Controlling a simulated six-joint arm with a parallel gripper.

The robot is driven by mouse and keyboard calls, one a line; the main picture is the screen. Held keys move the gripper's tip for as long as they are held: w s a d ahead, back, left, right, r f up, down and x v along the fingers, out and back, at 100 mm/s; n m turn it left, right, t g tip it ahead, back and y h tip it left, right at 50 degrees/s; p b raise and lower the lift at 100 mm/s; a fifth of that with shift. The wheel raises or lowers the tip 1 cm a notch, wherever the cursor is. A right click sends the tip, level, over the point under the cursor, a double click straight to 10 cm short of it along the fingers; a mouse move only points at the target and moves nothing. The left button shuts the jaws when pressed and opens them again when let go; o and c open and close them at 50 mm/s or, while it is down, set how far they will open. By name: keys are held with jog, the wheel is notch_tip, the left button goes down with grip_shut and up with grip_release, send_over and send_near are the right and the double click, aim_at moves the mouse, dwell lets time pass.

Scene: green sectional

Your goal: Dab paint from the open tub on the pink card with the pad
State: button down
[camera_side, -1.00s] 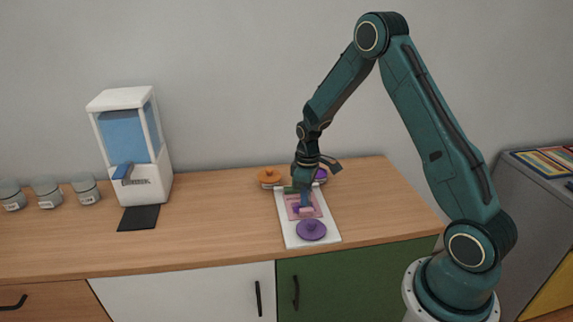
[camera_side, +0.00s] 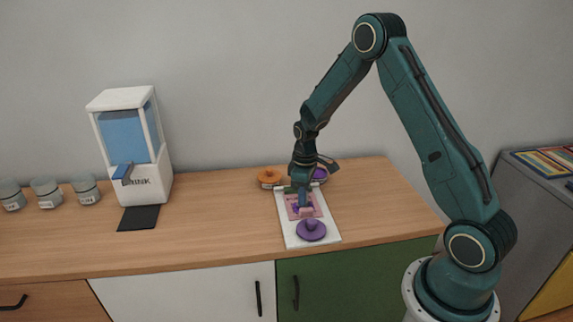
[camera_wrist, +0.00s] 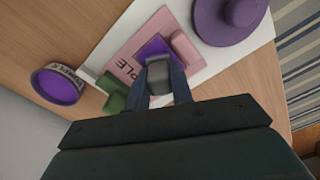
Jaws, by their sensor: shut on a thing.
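The pink card (camera_wrist: 127,68) lies on a white board and bears lettering that ends in "PLE"; it also shows in the side view (camera_side: 291,200). A purple square patch (camera_wrist: 151,49) shows on the card. My gripper (camera_wrist: 160,88) is shut on a small grey pad (camera_wrist: 158,72) just over that patch; whether the pad touches the card is hard to tell. In the side view my gripper (camera_side: 304,202) points down over the card. The open tub (camera_wrist: 60,85) holds purple paint and stands behind the board; it also shows in the side view (camera_side: 320,175).
A pink block (camera_wrist: 187,48) and a green block (camera_wrist: 115,94) lie near the pad. A purple knobbed lid (camera_side: 311,230) rests on the white board's (camera_side: 331,236) front end. An orange-topped tub (camera_side: 269,177) stands behind. A drink dispenser (camera_side: 131,147) is left; the counter between is clear.

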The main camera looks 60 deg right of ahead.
jog(key=s+d, duration=0.2)
jog(key=s, duration=0.1)
jog(key=shift+d, duration=0.4)
jog(key=shift+w+a, duration=2.85)
jog(key=shift+w, duration=0.1)
notch_tip(320, 180, up, 8)
